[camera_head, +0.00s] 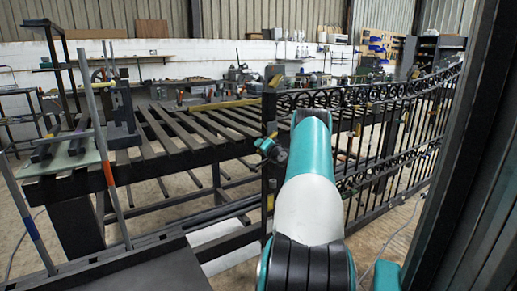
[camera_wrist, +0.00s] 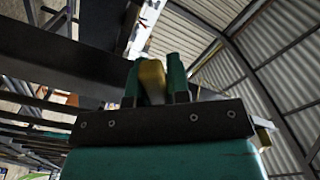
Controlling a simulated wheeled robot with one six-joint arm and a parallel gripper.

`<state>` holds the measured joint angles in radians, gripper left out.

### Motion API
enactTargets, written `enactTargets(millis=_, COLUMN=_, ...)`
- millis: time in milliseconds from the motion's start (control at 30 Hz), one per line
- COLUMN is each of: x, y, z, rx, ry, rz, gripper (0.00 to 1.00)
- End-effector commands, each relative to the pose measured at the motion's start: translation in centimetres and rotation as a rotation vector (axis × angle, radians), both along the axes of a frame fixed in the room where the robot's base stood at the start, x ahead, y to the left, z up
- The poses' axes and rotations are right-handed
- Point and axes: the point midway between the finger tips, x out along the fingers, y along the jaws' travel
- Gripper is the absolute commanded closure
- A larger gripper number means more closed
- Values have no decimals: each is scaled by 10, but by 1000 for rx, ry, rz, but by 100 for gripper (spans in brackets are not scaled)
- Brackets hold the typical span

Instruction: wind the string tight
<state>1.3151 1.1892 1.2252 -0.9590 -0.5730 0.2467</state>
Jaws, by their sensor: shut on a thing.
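My gripper (camera_wrist: 154,72) shows in the wrist view with its two teal fingers shut on a yellow piece (camera_wrist: 151,88), which stands upright between them. In the head view my arm covers part of the work, and a small teal and dark part of my wrist (camera_head: 269,149) shows beside the gate's near post. The black scroll gate (camera_head: 350,115) stands upright to the right of that post. I cannot make out any string.
A slatted metal workbench (camera_head: 190,130) runs behind the gate's post. Thin upright rods (camera_head: 103,140) and a dark stand are at the left. A dark upright frame (camera_head: 465,160) closes the right side. Open concrete floor shows at the lower right.

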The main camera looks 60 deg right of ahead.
Motion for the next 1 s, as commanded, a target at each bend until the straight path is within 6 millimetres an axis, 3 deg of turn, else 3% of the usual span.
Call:
enactTargets(millis=233, x=0, y=0, z=-1, rx=2, ry=1, rz=-2, gripper=100)
enactTargets(millis=267, x=0, y=0, z=0, rx=3, ry=0, rz=-1, gripper=76)
enactTargets(millis=333, x=0, y=1, z=0, rx=2, ry=0, rz=0, gripper=60)
enactTargets(millis=367, x=1, y=1, z=0, rx=2, ry=0, rz=0, gripper=57)
enactTargets(millis=733, x=-5, y=4, z=0, rx=3, ry=0, rz=0, gripper=57)
enactTargets(millis=867, x=-20, y=12, z=-1, rx=5, ry=0, rz=-1, gripper=57)
enactTargets(millis=1000, x=-49, y=29, z=-2, rx=8, ry=-1, rz=-4, gripper=57)
